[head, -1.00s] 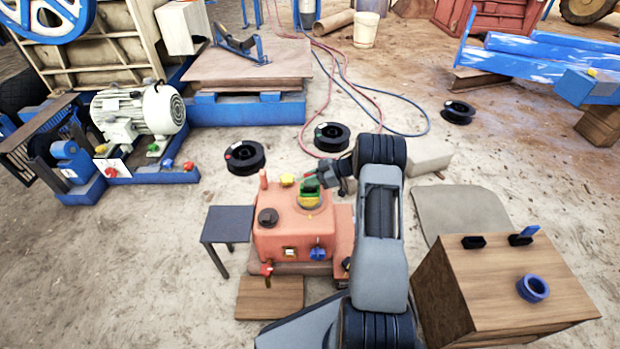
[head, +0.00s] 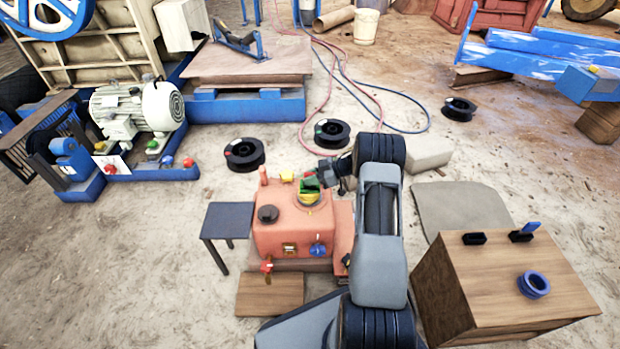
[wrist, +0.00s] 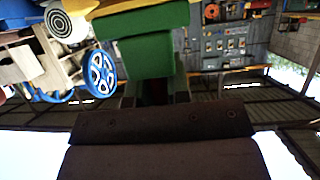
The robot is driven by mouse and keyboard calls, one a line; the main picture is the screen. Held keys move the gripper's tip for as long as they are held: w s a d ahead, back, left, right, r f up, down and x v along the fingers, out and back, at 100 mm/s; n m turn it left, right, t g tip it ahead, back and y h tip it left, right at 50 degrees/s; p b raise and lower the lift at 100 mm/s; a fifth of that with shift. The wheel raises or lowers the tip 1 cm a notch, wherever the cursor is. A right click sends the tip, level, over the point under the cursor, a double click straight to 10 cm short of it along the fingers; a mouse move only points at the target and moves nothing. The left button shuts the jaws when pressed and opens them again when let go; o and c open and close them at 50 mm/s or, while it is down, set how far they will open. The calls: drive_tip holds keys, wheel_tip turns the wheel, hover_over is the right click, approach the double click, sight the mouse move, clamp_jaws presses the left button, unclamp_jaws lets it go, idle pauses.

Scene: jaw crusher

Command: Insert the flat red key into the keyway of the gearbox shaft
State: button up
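The orange-red gearbox (head: 292,226) stands on the ground in front of me. Its round yellow collar (head: 307,198) sits on top toward the right, with a green part (head: 310,185) above it. My gripper (head: 316,179) is at this green part, reaching in from the right. In the wrist view a green block (wrist: 148,55) is just beyond the dark gripper body, with a yellow edge above it. I cannot make out the flat red key or the keyway clearly.
A wooden crate (head: 445,298) stands at the right, with a blue ring (head: 534,285), black holders and a blue piece on top. A small dark table (head: 228,219) stands left of the gearbox. Black spools (head: 244,154) and hoses lie behind it.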

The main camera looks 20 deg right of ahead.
drive_tip(key=o, duration=0.4)
drive_tip(key=p+v, duration=0.4)
drive_tip(key=v, duration=1)
drive_tip(key=shift+a, duration=0.1)
drive_tip(key=w+a+r+m+t+h+p, duration=0.1)
drive_tip(key=w+a+r+t+h+p, duration=0.25)
drive_tip(key=r, duration=0.65)
drive_tip(key=w+r+m+t+h+p, duration=0.1)
drive_tip(key=w+r+t+p, duration=0.1)
drive_tip(key=w+r+p, duration=0.6)
drive_tip(key=s+a+r+m+t+h+p, duration=0.1)
drive_tip(key=s+a+r+m+h+p, duration=0.25)
drive_tip(key=r, duration=1.05)
drive_tip(key=s+a+r+m+t+h+p, duration=0.1)
drive_tip(key=r+m+t+h+p, duration=0.3)
drive_tip(key=r, duration=0.9)
drive_tip(key=s+a+r+m+g+p, duration=0.1)
drive_tip(key=s+a+g+p, duration=0.3)
drive_tip(key=s, duration=0.5)
drive_tip(key=s+a+r+m+g+p, duration=0.1)
drive_tip(key=s+a+r+g+p, duration=0.3)
drive_tip(key=s, duration=0.6)
drive_tip(key=s+a+r+m+g+p, duration=0.2)
drive_tip(key=s+a+p, duration=0.4)
drive_tip(key=s, duration=0.4)
drive_tip(key=shift+a+r+g, duration=0.6)
drive_tip(key=shift+a+g, duration=0.3)
drive_tip(key=shift+g, duration=0.05)
